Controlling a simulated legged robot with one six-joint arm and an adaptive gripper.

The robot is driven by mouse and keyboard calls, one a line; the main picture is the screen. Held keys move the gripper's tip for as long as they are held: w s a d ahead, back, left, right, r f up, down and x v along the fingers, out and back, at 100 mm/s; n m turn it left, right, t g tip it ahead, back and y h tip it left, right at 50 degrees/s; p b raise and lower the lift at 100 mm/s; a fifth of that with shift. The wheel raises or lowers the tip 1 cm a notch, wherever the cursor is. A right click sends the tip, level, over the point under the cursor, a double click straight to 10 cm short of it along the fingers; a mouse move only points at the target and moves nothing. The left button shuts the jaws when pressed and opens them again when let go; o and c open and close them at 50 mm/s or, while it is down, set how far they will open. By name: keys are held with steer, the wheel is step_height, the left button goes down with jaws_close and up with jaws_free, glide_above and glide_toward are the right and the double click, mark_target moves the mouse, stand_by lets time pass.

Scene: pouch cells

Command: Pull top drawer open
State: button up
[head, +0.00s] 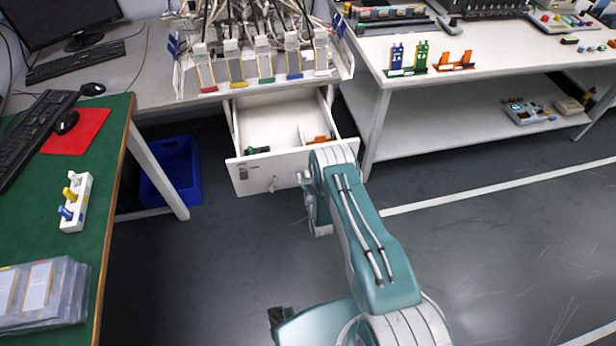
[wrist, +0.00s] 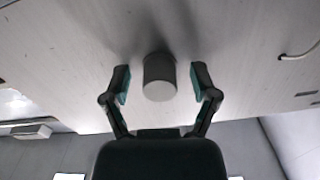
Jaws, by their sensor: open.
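The white top drawer (head: 266,168) under the grey bench stands pulled out, its inside visible from above in the head view. My gripper (head: 302,181) is in front of the right part of the drawer front, partly hidden by my teal arm. In the wrist view, my gripper (wrist: 160,84) is open, with one finger on each side of a round grey knob (wrist: 159,78) on a pale panel. A gap shows between the knob and each finger. The knob is not clearly visible in the head view.
The drawer holds a dark green item (head: 257,150) and an orange item (head: 318,138). A blue bin (head: 172,172) stands on the floor at left. A white shelf table (head: 455,125) stands to the right. The grey floor before the drawer is clear around my arm.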

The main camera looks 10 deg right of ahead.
steer(key=s, duration=1.2)
steer(key=shift+w, duration=0.1)
steer(key=w+r+g, duration=0.2)
steer(key=w+r, duration=0.4)
steer(key=r, duration=0.6)
steer(key=w+r+g, duration=0.2)
steer(key=w+r, duration=0.5)
steer(key=r, duration=0.4)
steer(key=s+r+n+g, duration=0.1)
steer(key=s+r+g, duration=0.15)
steer(key=r, duration=0.85)
steer(key=s+r+g, duration=0.1)
steer(key=s+r, duration=0.7)
steer(key=s+r+g, duration=0.2)
steer(key=s+r, duration=0.2)
steer(key=s, duration=0.9)
steer(key=s+r+g, duration=0.3)
steer(key=s+r, duration=0.2)
steer(key=s, duration=0.9)
steer(key=shift+s+n, duration=0.25)
steer(key=shift+n, duration=0.15)
